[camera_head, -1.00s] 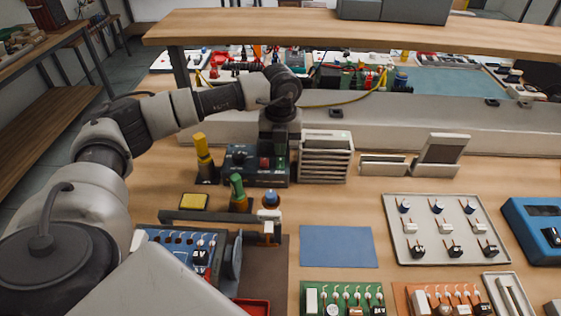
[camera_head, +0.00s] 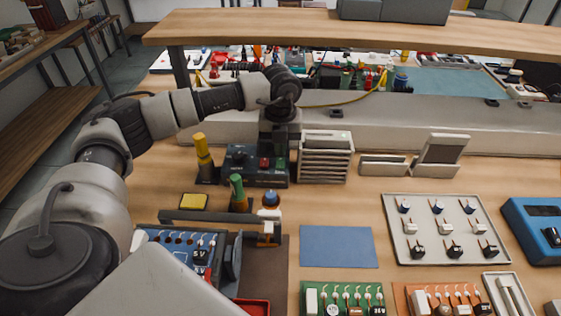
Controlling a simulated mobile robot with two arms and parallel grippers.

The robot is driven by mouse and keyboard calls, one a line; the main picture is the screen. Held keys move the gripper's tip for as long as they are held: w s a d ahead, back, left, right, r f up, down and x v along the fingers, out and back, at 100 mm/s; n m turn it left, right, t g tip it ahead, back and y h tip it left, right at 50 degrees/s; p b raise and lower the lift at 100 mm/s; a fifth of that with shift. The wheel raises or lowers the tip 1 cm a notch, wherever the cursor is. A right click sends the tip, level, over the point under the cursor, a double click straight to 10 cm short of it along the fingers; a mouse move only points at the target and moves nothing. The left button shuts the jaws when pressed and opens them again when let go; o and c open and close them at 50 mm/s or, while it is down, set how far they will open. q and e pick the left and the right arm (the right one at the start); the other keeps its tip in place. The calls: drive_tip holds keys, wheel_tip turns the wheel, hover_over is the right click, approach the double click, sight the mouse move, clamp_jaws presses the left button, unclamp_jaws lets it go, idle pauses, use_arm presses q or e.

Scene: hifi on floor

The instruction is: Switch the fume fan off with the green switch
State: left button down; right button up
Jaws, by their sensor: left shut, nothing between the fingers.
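A dark control box (camera_head: 240,176) stands at the back of the bench in the head view. It carries a black knob (camera_head: 238,154), a red switch (camera_head: 264,162) and a green switch (camera_head: 280,163) at its right end. My left gripper (camera_head: 277,150) points down over the right end of the box, right by the green switch. It is shut and empty. Whether its tips touch the switch cannot be told, as the dark fingers blend with the box. My right gripper is not in view.
A grey slotted rack (camera_head: 325,157) stands close on the right of the box. A yellow-topped tool (camera_head: 203,155) stands on its left. A wooden shelf (camera_head: 350,32) spans the back above. A blue mat (camera_head: 338,246) lies bare in front.

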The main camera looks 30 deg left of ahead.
sight(281, 159)
use_arm(q)
drive_tip(key=shift+s+f+b, duration=0.1)
drive_tip(key=shift+f+b, duration=0.85)
drive_tip(key=shift+f, duration=0.45)
idle(0.9)
drive_tip(key=shift+r, duration=0.15)
drive_tip(key=shift+r+p, duration=0.6)
drive_tip(key=shift+p, duration=0.05)
drive_tip(key=shift+r+p, duration=1.95)
drive_tip(key=shift+r, duration=0.9)
drive_tip(key=shift+f, duration=0.1)
